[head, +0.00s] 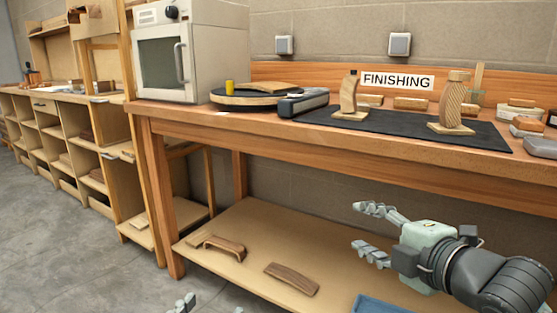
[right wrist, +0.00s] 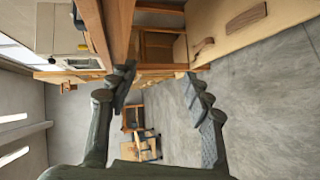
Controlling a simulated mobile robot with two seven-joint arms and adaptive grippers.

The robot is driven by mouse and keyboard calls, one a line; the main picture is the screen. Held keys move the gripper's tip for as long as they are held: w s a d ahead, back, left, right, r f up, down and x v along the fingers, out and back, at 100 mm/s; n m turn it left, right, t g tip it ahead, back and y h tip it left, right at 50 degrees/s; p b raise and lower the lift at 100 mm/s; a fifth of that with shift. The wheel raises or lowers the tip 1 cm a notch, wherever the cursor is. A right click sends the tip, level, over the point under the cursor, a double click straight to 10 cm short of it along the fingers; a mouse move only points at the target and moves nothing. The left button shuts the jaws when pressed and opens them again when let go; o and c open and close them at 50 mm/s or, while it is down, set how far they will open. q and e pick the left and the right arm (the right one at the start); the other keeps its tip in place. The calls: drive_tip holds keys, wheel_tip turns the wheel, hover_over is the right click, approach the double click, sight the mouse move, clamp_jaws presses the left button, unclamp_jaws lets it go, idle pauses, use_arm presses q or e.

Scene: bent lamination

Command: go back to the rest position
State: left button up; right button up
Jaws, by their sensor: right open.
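My right gripper (head: 362,229) is in front of the workbench, below the top's front edge and above the lower shelf. Its fingers are spread with nothing between them. In the right wrist view the same gripper (right wrist: 158,82) shows two separated fingers, with floor and distant furniture behind the gap. Of my left gripper (head: 210,307) only small fingertip parts show at the bottom edge of the head view. The rest of it is cut off.
Floor at left is clear.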

drive_tip(key=s+a+f+m+t+h, duration=0.15)
drive_tip(key=s+a+f+m, duration=0.35)
drive_tip(key=s+f+m, duration=0.9)
use_arm(q)
drive_tip(key=s+a+f+g+y+p, duration=0.1)
drive_tip(key=a+f+g+y+p, duration=0.15)
drive_tip(key=f, duration=0.45)
drive_tip(key=s+a+f+g+y+p, duration=0.1)
drive_tip(key=a+f+g+p, duration=0.25)
drive_tip(key=f, duration=0.45)
use_arm(e)
drive_tip(key=w+d+f+m+g+h, duration=0.25)
drive_tip(key=d+f+m+g, duration=0.2)
drive_tip(key=d+f, duration=0.4)
use_arm(q)
drive_tip(key=s+a+f+n+g+y+p, duration=0.2)
drive_tip(key=s+a+f+g+p, duration=0.1)
drive_tip(key=s+a+f+g, duration=0.4)
drive_tip(key=s+a+f, duration=0.3)
drive_tip(key=shift+s+a+f, duration=0.2)
drive_tip(key=shift+s+f, duration=0.05)
drive_tip(key=shift+f, duration=0.1)
use_arm(e)
drive_tip(key=s+d+f+g+h, duration=0.3)
drive_tip(key=s+d+f+g, duration=0.4)
drive_tip(key=s+f, duration=0.4)
drive_tip(key=shift+d+f+m+g, duration=0.45)
drive_tip(key=shift+d+f, duration=0.1)
drive_tip(key=shift+f, duration=0.1)
